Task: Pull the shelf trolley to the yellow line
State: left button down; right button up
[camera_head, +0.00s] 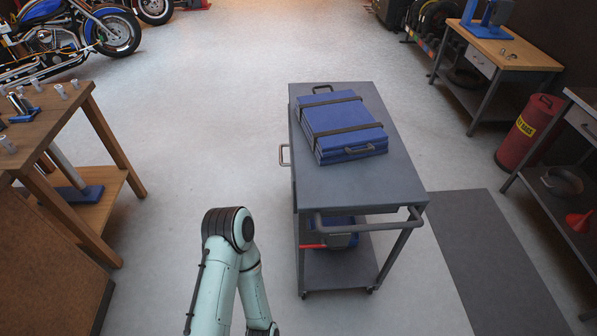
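The shelf trolley (405,180) is dark grey, with a top deck, a lower shelf (338,268) and small castors. It stands upright on the floor, right of the picture's middle. Its bar handle (368,224) runs across the near end, and a small side handle (284,155) sticks out on the left. A strapped blue case (342,125) lies on the top deck. A blue object with a red part (335,238) sits on the lower shelf, partly hidden. One of my arms bends in at the bottom, left of the trolley. Neither gripper shows. No yellow line shows.
A wooden workbench (72,102) stands at left. Motorcycles (112,32) are at the far left. A dark mat (497,262) lies right of the trolley. A red drum (527,130) and benches (507,55) line the right side. Pale floor (205,100) is open behind and left of the trolley.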

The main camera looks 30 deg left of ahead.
aim_at(383, 184)
jog(key=i+l+u, duration=0.1)
jog(key=u, duration=0.35)
jog(key=l+u, duration=0.55)
jog(key=u, duration=0.3)
jog(key=l+u, duration=0.3)
jog(key=l, duration=0.2)
jog(key=k+l+u, duration=0.15)
jog(key=l+u, duration=0.15)
jog(key=l, duration=0.2)
jog(key=k+l, duration=0.1)
jog(key=l, duration=0.25)
jog(key=k+l, duration=0.1)
jog(key=l, duration=0.25)
jog(key=k+l+u, duration=0.1)
jog(key=l, duration=0.25)
jog(key=k+l, duration=0.1)
jog(key=l, duration=0.25)
jog(key=k+l, duration=0.1)
jog(key=l, duration=0.25)
